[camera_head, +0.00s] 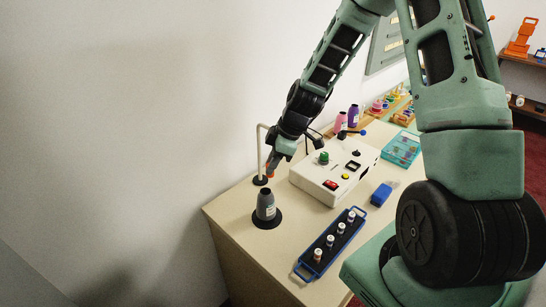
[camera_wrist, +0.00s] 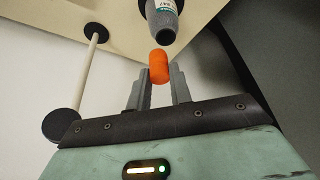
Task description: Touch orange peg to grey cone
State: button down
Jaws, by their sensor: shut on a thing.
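The grey cone (camera_head: 266,206) stands upright on a round black base at the counter's near left corner. It has a white label, and it also shows at the top of the wrist view (camera_wrist: 163,22). My gripper (camera_head: 273,162) is above the cone, pointing down. In the wrist view my gripper (camera_wrist: 158,88) is shut on the orange peg (camera_wrist: 159,66), which sticks out past the fingertips. The peg's outer end lies close to the cone's narrow top there. In the head view a small gap shows between the peg (camera_head: 269,174) and the cone top.
A white post (camera_head: 261,150) on a black foot stands just behind the cone. A white control box (camera_head: 335,175) is to the right. A blue tray (camera_head: 330,245) with small bottles lies in front. A blue block (camera_head: 381,194) is further right.

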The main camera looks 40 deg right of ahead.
aim_at(272, 176)
jog(key=shift+f+b, duration=1.35)
jog(key=shift+f, duration=0.75)
jog(key=shift+s+a+f+b, duration=0.1)
jog(key=shift+s+f+b, duration=0.05)
jog(key=shift+f+b, duration=0.5)
dwell(0.8)
jog(key=shift+r, duration=0.2)
jog(key=shift+r+p, duration=1.7)
jog(key=shift+r, duration=0.8)
